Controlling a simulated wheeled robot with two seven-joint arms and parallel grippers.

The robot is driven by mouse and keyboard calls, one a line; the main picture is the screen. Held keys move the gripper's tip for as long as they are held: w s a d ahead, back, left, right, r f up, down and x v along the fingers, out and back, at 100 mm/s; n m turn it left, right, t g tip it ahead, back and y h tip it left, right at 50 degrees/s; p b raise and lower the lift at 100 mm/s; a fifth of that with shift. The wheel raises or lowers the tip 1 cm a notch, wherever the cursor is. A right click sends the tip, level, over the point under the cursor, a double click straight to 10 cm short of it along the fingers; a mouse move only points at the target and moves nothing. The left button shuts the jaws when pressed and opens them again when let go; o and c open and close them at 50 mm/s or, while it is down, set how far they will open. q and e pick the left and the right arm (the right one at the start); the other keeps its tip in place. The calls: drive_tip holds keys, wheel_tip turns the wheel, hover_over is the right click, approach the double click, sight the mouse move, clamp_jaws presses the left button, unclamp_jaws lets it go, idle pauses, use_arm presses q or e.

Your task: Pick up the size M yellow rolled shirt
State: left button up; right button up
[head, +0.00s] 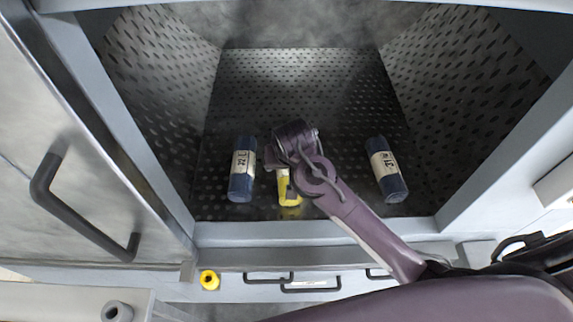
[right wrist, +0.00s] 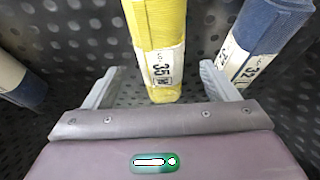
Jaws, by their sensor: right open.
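The yellow rolled shirt (head: 291,198) lies on the perforated floor of the washer, near its front edge, partly hidden by my right gripper in the head view. In the right wrist view the yellow rolled shirt (right wrist: 158,22) has a white label reading about "35"; its size letter is hard to read. My right gripper (head: 278,168) is over the shirt. In the right wrist view my open right gripper (right wrist: 160,75) has one finger on each side of the shirt's labelled end, with gaps on both sides. My left gripper is not in view.
A dark blue rolled shirt (head: 241,183) lies left of the yellow one, and another blue rolled shirt (head: 391,184) lies to its right. The washer's front sill (head: 300,232) crosses below my arm. The floor's back part is clear. An open door with a black handle (head: 65,210) stands at left.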

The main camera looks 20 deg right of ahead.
drive_tip(key=shift+w+f+p, duration=0.2)
drive_tip(key=shift+f+p, duration=0.45)
drive_tip(key=shift+p, duration=0.1)
drive_tip(key=x, duration=0.3)
drive_tip(key=shift+w+r+p, duration=0.1)
drive_tip(key=shift+w+p, duration=0.15)
drive_tip(key=shift+p, duration=0.05)
drive_tip(key=shift+w+f, duration=0.2)
drive_tip(key=shift+f, duration=0.15)
drive_tip(key=shift+s, duration=0.2)
drive_tip(key=shift+c, duration=1.4)
drive_tip(key=c, duration=0.7)
drive_tip(key=shift+c, duration=1)
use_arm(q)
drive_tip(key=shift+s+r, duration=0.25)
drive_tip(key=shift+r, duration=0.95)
